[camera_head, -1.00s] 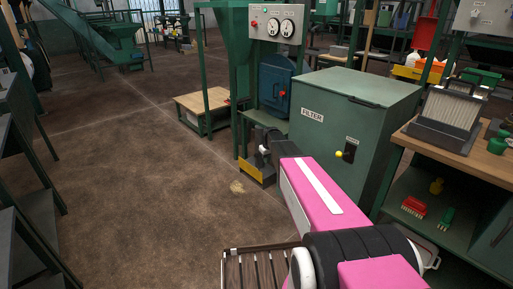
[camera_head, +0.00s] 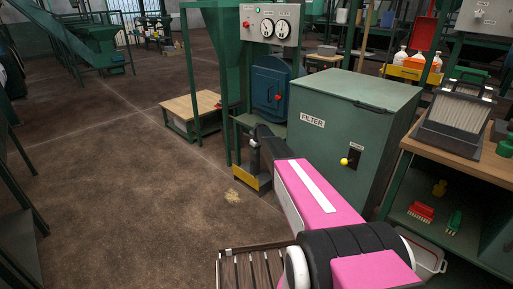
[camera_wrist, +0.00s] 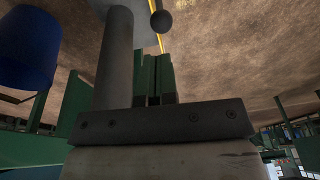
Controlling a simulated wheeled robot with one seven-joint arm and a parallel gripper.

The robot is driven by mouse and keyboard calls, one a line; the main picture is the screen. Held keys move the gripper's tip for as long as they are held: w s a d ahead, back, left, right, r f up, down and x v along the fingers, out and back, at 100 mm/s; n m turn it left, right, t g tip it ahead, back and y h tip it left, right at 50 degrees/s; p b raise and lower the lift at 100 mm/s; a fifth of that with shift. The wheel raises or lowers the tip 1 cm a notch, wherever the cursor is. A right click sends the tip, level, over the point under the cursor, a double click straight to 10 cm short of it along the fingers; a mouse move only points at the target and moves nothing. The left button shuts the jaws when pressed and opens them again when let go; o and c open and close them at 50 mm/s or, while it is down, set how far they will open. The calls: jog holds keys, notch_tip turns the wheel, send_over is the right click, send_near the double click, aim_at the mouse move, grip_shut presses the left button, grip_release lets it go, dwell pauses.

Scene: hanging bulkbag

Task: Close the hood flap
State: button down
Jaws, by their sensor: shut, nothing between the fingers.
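A blue flap-like door (camera_head: 271,88) with a red knob sits on the green machine, left of the filter cabinet. I cannot tell for certain that it is the hood flap, nor how far it stands open. My gripper (camera_head: 256,152) is at the far end of my pink arm, low in front of this machine, below the blue door and apart from it. It looks small and dark there. In the wrist view my gripper (camera_wrist: 155,98) shows above a dark screwed bar, shut, with no object seen held; its fingertips are hard to separate from green parts behind.
The green filter cabinet (camera_head: 352,125) stands close to the right of my arm. A wooden platform (camera_head: 193,108) is at the left of the machine. A workbench (camera_head: 455,142) with a filter panel is at the right. Brown floor (camera_head: 110,190) at the left is clear.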

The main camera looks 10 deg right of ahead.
jog(key=f, duration=0.4)
jog(key=w+a+f, duration=0.1)
jog(key=f, duration=0.2)
notch_tip(320, 180, down, 7)
dwell(0.6)
